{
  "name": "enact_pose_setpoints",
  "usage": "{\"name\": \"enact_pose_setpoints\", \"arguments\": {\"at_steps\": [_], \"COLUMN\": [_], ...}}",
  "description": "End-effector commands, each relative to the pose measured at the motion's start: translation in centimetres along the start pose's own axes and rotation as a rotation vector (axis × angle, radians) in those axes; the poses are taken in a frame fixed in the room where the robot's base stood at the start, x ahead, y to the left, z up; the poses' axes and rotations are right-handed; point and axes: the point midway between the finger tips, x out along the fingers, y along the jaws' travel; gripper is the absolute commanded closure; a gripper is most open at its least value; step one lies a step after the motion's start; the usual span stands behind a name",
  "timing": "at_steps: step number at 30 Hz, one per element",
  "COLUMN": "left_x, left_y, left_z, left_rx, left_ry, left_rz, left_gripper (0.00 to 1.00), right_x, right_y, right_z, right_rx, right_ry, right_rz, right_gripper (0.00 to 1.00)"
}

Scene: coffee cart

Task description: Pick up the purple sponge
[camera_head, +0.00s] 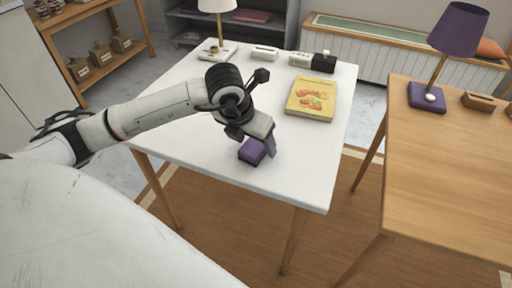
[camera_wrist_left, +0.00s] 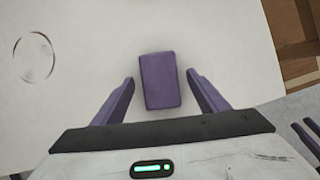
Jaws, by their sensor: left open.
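The purple sponge (camera_head: 251,152) lies on the white table (camera_head: 190,136) near its front edge. In the left wrist view the sponge (camera_wrist_left: 160,81) is a purple block lying between the fingers, with a gap on each side. My left gripper (camera_wrist_left: 162,97) is open around it, and its purple fingers do not touch it. In the head view my left gripper (camera_head: 262,148) is over the sponge and hides part of it.
A yellow book (camera_head: 311,99) lies right of my left arm on the white table. A lamp (camera_head: 218,50) and small white and black items stand at the far end. A wooden table (camera_head: 450,160) with a purple lamp (camera_head: 455,40) is to the right. The front left tabletop is clear.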

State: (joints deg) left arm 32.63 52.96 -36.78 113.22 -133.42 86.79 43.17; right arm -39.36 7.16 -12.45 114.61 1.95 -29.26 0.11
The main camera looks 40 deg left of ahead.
Motion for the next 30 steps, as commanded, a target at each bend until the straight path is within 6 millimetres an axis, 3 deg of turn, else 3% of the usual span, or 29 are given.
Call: {"name": "enact_pose_setpoints", "arguments": {"at_steps": [26,30], "left_x": [0.41,0.41], "left_y": [0.02,0.02], "left_z": [-0.18,-0.18], "left_rx": [-0.001,-0.001], "left_ry": [0.000,0.000], "left_rz": [0.000,0.000], "left_gripper": [0.33,0.55], "right_x": [0.56,0.56], "right_y": [0.10,0.10], "right_z": [0.52,0.51], "right_rx": [0.000,0.000], "right_ry": [0.001,0.001], "right_rz": [0.001,0.001], "right_gripper": [0.69,0.69]}}
